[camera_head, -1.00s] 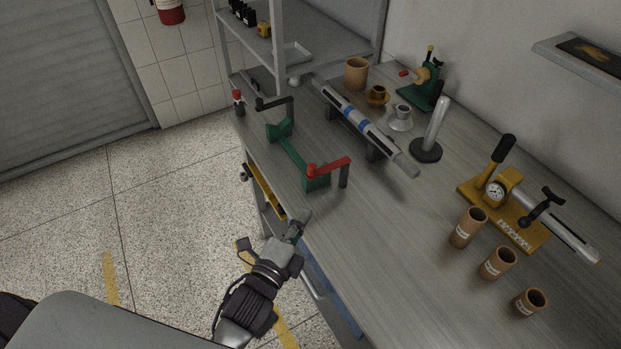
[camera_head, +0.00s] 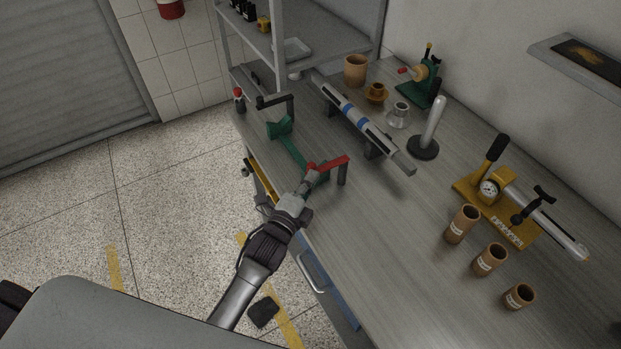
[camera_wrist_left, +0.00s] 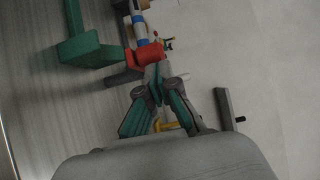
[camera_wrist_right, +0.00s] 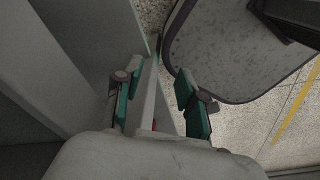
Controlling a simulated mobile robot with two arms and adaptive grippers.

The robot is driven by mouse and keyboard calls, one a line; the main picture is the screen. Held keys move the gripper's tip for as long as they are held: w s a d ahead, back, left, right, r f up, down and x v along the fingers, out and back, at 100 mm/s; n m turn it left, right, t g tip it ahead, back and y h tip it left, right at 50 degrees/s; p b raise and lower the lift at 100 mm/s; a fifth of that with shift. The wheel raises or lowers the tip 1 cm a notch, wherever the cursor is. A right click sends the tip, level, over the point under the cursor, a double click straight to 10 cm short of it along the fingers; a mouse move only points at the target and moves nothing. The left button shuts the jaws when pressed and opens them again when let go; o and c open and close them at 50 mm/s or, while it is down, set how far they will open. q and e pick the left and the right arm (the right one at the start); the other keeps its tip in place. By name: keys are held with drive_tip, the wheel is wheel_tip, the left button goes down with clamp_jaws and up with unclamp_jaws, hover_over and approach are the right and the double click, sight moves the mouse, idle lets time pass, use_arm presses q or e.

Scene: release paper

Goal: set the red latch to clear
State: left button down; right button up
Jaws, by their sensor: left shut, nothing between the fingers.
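The red latch (camera_head: 333,163) is a crank-like lever on the near end of a green fixture (camera_head: 291,152) on the workbench. Its arm points right in the head view and ends in a dark upright handle (camera_head: 342,174). My left gripper (camera_head: 312,177) is shut and empty, with its tips right at the latch's pivot end. In the left wrist view the red part (camera_wrist_left: 148,53) is just beyond the closed fingertips (camera_wrist_left: 155,74); I cannot tell whether they touch. My right gripper (camera_wrist_right: 157,95) shows only in its wrist view, open, away from the bench top. No "clear" mark is legible.
A black crank (camera_head: 275,101) stands at the fixture's far end. A blue-banded cylinder (camera_head: 357,120) lies on stands behind the latch. A yellow gauge press (camera_head: 497,205) and several brown cups (camera_head: 461,222) are to the right. The bench front is clear.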

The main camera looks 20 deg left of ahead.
use_arm(q)
drive_tip(key=shift+a, duration=0.1)
drive_tip(key=shift+w+a+m+h, duration=0.15)
drive_tip(key=shift+a+m+h, duration=0.15)
drive_tip(key=shift+h, duration=0.2)
